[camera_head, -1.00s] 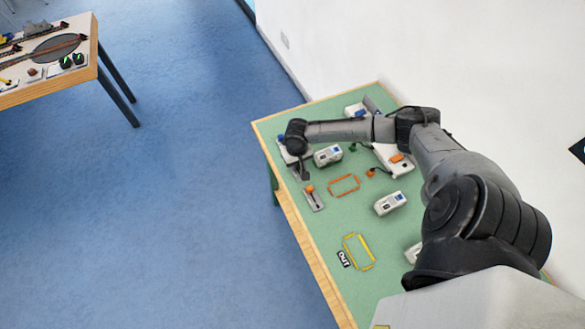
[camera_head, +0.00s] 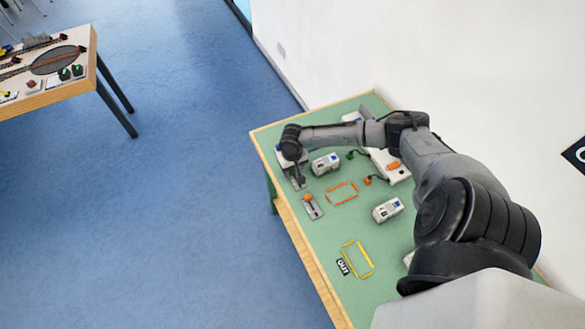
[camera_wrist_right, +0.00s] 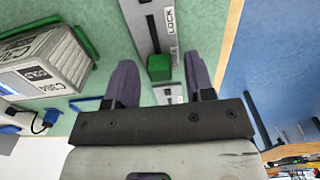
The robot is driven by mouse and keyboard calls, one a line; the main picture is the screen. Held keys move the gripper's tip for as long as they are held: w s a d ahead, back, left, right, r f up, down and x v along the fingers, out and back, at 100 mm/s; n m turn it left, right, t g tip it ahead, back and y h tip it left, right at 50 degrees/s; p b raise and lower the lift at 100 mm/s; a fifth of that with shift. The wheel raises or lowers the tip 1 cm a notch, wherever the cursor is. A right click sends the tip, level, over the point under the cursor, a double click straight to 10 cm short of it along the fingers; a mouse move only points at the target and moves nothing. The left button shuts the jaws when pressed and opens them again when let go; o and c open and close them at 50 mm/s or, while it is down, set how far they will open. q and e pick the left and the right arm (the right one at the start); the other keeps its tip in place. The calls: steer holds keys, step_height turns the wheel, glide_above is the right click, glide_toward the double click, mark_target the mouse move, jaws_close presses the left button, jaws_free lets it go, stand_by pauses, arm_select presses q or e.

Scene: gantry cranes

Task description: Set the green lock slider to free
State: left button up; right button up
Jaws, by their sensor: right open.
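In the right wrist view the green lock slider (camera_wrist_right: 159,67) is a small green block on a grey track plate (camera_wrist_right: 143,28). A LOCK label (camera_wrist_right: 170,20) stands farther up the plate; a smaller label beside the block is hard to read. My right gripper (camera_wrist_right: 159,62) is open, one finger on each side of the block, with visible gaps. Whether the fingers are down at its height I cannot tell. In the head view my right gripper (camera_head: 299,179) is over the table's left edge area and the green block is hidden. My left gripper is not in view.
A grey-white crate-like box (camera_wrist_right: 45,68) lies left of the plate in the right wrist view. In the head view an orange-knobbed slider (camera_head: 308,199), a white box (camera_head: 326,163) and an orange outline (camera_head: 341,193) are near. Blue floor (camera_head: 170,210) lies left of the table.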

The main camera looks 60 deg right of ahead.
step_height(320, 180, up, 14)
steer(key=p, duration=0.3)
steer(key=shift+f, duration=0.1)
stand_by(0.7)
